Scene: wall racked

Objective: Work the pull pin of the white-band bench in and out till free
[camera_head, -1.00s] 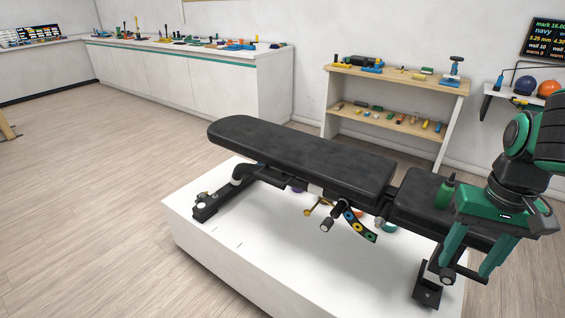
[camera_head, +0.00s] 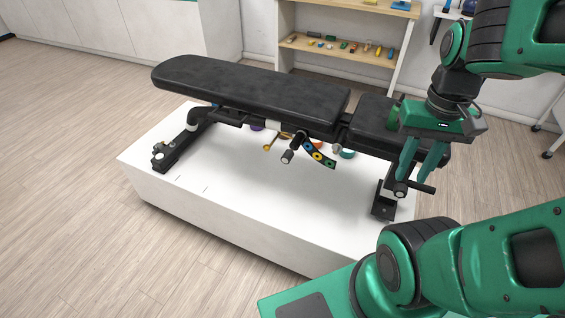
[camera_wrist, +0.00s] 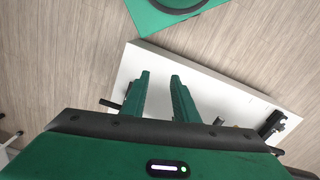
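The black padded bench (camera_head: 250,88) stands on a low white platform. Its frame has a pale band (camera_head: 273,126) under the long pad.
The white platform (camera_head: 240,215) has bare top in front of the bench. A foot with a dark crossbar (camera_head: 415,188) is close to my fingers. A wooden shelf (camera_head: 340,52) with small items stands behind. Floor at left is clear.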

